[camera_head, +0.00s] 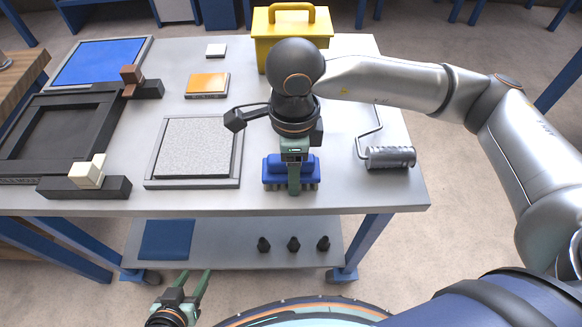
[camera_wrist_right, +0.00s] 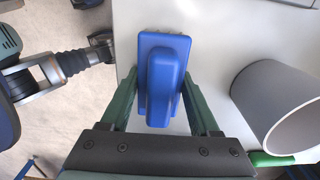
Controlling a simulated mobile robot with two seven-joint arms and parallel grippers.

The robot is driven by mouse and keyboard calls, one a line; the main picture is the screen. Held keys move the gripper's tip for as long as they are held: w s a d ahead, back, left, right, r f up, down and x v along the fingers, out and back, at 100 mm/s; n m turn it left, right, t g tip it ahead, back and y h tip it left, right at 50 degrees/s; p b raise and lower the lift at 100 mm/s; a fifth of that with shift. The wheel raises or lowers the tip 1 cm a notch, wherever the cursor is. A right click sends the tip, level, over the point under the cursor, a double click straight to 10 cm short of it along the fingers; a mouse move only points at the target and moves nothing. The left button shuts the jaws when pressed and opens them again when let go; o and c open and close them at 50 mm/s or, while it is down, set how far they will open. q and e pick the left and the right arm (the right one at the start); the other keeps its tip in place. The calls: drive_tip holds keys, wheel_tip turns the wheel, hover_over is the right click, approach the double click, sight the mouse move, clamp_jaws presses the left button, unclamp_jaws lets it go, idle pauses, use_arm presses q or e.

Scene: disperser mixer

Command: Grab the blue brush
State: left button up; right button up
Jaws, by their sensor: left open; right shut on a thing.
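The blue brush (camera_head: 291,172) is at the front right of the grey table, near its front edge. Its dark bristles show below the block. My right gripper (camera_head: 294,178) reaches down from above and is shut on the brush. In the right wrist view the gripper's green fingers (camera_wrist_right: 160,108) lie on both sides of the raised handle of the brush (camera_wrist_right: 165,75). I cannot tell whether the bristles touch the table. My left gripper (camera_head: 196,286) is open and empty, low in front of the table.
A paint roller (camera_head: 389,158) lies right of the brush. A framed speckled panel (camera_head: 195,148) lies to its left. A yellow toolbox (camera_head: 275,36) stands behind. Black trays (camera_head: 60,135) are at the left. A lower shelf (camera_head: 220,245) holds a blue mat and several small dark pieces.

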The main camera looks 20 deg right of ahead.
drive_tip(key=shift+r, duration=0.1)
drive_tip(key=shift+r, duration=0.4)
wheel_tip(320, 180, up, 2)
drive_tip(key=shift+r+p, duration=0.25)
drive_tip(key=shift+p, duration=0.05)
drive_tip(key=s+a+r, duration=0.4)
drive_tip(key=a+r, duration=0.5)
drive_tip(key=a, duration=0.4)
drive_tip(key=shift+a+r+p, duration=0.25)
drive_tip(key=shift+r+p, duration=0.05)
drive_tip(key=shift+p, duration=0.05)
drive_tip(key=shift+w+d, duration=0.1)
